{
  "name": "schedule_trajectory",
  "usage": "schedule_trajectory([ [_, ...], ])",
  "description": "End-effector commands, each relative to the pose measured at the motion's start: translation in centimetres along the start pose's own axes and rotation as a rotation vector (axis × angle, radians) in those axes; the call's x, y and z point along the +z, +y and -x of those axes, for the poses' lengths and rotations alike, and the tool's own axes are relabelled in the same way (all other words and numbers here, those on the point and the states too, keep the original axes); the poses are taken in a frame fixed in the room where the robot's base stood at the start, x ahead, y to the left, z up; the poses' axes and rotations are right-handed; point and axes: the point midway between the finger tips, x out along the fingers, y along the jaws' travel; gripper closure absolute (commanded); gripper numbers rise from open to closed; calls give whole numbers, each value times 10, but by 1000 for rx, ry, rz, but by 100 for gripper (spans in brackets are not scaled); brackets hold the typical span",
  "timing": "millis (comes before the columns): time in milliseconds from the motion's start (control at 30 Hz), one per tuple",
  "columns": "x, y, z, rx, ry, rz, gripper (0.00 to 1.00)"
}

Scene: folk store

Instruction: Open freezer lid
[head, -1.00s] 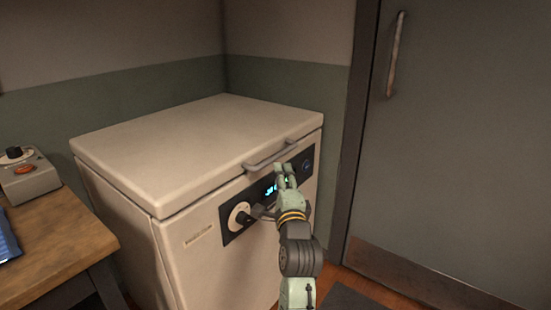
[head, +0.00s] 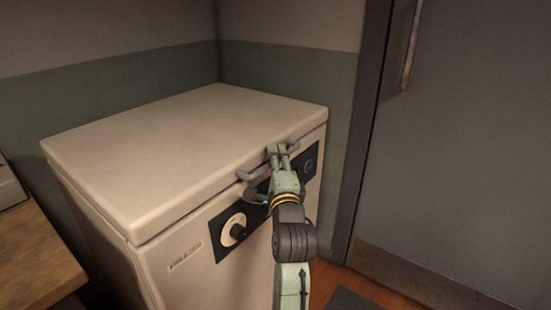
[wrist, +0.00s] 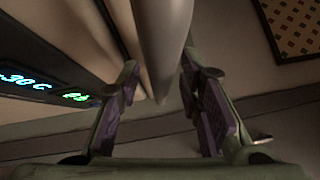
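The white chest freezer (head: 165,245) stands in the corner with its lid (head: 185,140) closed. A grey bar handle (head: 246,176) runs along the lid's front edge. My gripper (head: 278,150) is at the handle in the head view and hides its middle. In the wrist view my gripper (wrist: 160,95) has its two fingers apart, with the handle bar (wrist: 162,45) between them.
A control panel (head: 225,218) with a dial is on the freezer front below the handle; its lit display (wrist: 40,85) shows in the wrist view. A grey door (head: 470,150) stands to the right. A wooden table (head: 35,250) is at the left.

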Motion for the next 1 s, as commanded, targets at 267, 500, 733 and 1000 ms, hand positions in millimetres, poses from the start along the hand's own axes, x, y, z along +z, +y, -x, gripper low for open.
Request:
schedule_trajectory([
  [267,0,0,0,0,0,0,78],
  [500,0,0,0,0,0,0,94],
  [733,0,0,0,0,0,0,100],
  [1000,0,0,0,0,0,0,100],
])
